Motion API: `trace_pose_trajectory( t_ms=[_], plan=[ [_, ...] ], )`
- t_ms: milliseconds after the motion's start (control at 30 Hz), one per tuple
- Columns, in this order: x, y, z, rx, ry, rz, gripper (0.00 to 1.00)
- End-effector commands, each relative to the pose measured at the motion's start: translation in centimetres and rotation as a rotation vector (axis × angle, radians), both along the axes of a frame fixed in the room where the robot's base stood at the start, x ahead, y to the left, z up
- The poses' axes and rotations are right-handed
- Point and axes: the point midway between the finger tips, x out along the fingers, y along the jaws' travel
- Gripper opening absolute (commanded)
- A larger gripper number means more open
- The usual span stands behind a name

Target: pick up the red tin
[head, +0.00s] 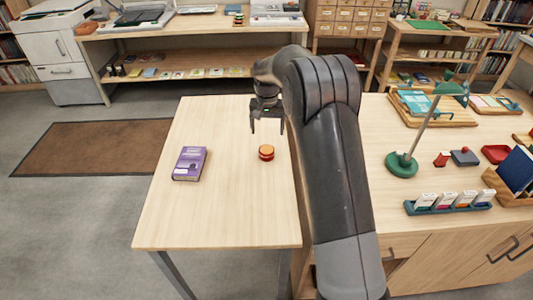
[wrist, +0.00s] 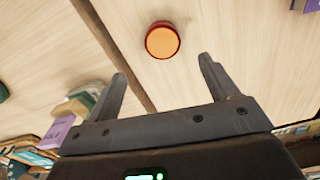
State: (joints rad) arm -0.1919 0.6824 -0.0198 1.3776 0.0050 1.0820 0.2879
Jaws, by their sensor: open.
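The red tin (head: 266,154), round with an orange top, stands on the light wooden table (head: 215,215), near its right edge. In the wrist view the tin (wrist: 162,41) shows from above, just beyond my fingertips and roughly centred between them. My gripper (head: 267,129) is open and empty. It hangs above the table, behind the tin in the head view, and is apart from it. In the wrist view both fingers of my gripper (wrist: 162,68) are spread, with bare wood between them.
A purple book (head: 189,163) lies left of the tin. The table around both is otherwise clear. A wooden counter at right holds a green lamp (head: 402,164), a teal rack (head: 447,203) of small boxes and several other items. A brown mat (head: 93,147) lies on the floor.

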Motion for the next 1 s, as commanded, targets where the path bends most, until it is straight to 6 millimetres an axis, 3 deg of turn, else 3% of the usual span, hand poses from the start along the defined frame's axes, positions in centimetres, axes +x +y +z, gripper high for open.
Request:
trace_pose_trajectory(
  t_ms=[300,567,867,1000],
  plan=[
    [0.1,0.1,-4.6,-0.001,0.005,0.000,0.79],
    [0.1,0.1,-6.3,-0.001,0.003,0.000,0.79],
    [0.2,0.3,-10.5,-0.001,0.004,0.000,0.79],
    [0.2,0.3,-11.1,-0.001,0.002,0.000,0.79]
  ],
)
